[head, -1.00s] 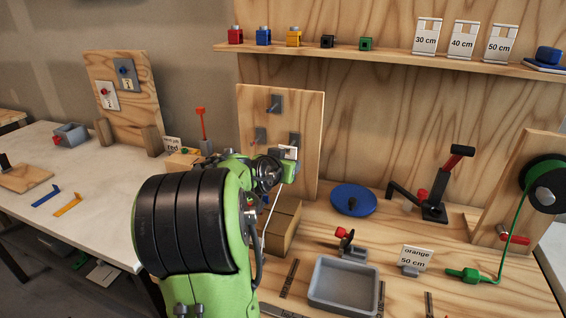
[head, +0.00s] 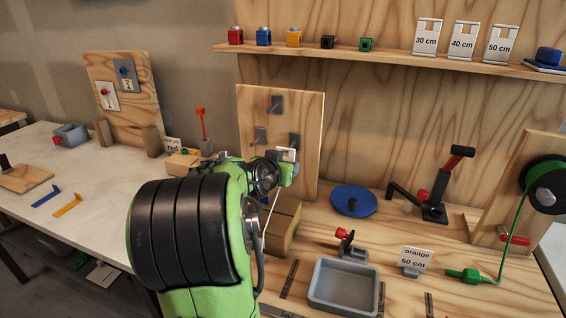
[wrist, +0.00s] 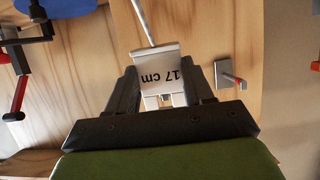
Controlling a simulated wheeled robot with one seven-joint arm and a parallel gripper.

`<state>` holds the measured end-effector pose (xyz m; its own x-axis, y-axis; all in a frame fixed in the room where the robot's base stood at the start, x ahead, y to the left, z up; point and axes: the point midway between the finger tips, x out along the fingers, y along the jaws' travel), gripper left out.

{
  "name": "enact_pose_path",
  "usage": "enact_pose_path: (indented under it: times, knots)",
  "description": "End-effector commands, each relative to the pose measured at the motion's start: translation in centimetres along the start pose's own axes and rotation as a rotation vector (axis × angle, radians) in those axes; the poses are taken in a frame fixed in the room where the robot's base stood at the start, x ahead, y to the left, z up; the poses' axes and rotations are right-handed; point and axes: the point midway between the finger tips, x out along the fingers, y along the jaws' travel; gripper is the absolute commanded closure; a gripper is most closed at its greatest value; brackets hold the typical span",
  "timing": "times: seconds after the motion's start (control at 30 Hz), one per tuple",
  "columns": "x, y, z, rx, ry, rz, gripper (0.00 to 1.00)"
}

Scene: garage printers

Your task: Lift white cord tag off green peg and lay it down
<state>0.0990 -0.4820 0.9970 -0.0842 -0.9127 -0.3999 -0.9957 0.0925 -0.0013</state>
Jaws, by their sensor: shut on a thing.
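The white tag (wrist: 160,75) reads "17 cm", upside down in the wrist view. My gripper (wrist: 160,98) is shut on it, with a dark finger on each side. A thin white cord (wrist: 143,20) runs from the tag. In the head view the tag's edge (head: 287,153) shows beside my gripper, in front of the upright wooden peg board (head: 302,103). A grey peg plate (head: 294,139) is right behind the tag. The green peg is not clearly visible, and I cannot tell whether the tag still hangs on it.
A wooden block (head: 284,218) stands below the board.

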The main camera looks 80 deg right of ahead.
Motion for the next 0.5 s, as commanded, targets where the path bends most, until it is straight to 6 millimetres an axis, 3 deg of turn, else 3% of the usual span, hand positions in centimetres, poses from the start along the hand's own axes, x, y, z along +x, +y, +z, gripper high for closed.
enact_pose_path:
  times: [0.5]
  knots:
    - [-2.2,0.0,0.8,0.001,0.006,-0.001,1.00]
